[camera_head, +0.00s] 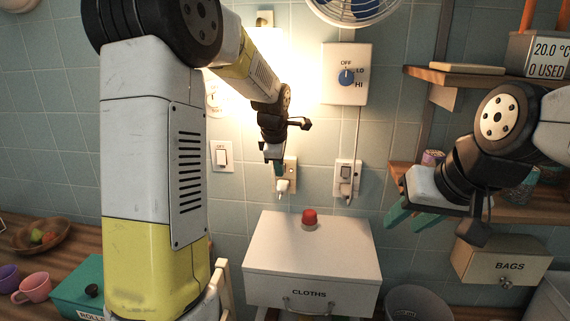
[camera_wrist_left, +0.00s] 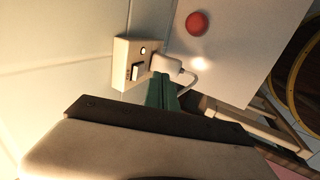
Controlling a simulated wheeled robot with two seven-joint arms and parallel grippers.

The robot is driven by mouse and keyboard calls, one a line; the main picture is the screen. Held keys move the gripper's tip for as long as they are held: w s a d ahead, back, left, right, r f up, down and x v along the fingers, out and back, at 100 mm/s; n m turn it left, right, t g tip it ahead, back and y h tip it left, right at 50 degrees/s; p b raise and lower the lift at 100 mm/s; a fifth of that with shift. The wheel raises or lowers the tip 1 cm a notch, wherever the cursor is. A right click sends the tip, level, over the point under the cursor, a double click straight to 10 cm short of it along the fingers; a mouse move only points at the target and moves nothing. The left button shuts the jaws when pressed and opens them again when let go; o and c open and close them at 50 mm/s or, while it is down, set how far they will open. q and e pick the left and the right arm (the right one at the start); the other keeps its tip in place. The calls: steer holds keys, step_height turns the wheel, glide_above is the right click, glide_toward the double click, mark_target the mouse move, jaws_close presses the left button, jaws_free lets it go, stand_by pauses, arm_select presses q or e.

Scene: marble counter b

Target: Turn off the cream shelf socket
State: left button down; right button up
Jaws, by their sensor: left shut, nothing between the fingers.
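The cream socket (camera_head: 291,168) is on the tiled wall behind the white box, partly hidden by my left gripper in the head view. A white plug (camera_head: 282,186) with a cord sits at its lower part. In the left wrist view the socket (camera_wrist_left: 122,62) shows a small light rocker switch (camera_wrist_left: 137,71), a dark-ringed round spot and the plug (camera_wrist_left: 166,64). My left gripper (camera_head: 274,160) is shut and empty, its green fingertips (camera_wrist_left: 162,91) close to the socket beside the plug; contact cannot be told. My right gripper (camera_head: 413,216) is open and empty, away at the right.
A second socket (camera_head: 346,176) with a plug is to the right. A light switch (camera_head: 221,156) marked OFF is to the left, a blue dial (camera_head: 346,77) above. The white CLOTHS box (camera_head: 312,255) with a red knob (camera_head: 310,214) stands below. Wooden shelves (camera_head: 470,80) are at right.

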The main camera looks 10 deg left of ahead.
arm_select(q)
steer(key=shift+w+r, duration=0.15)
steer(key=shift+w, duration=0.9)
steer(key=shift+w+r, duration=0.1)
steer(key=shift+w, duration=0.25)
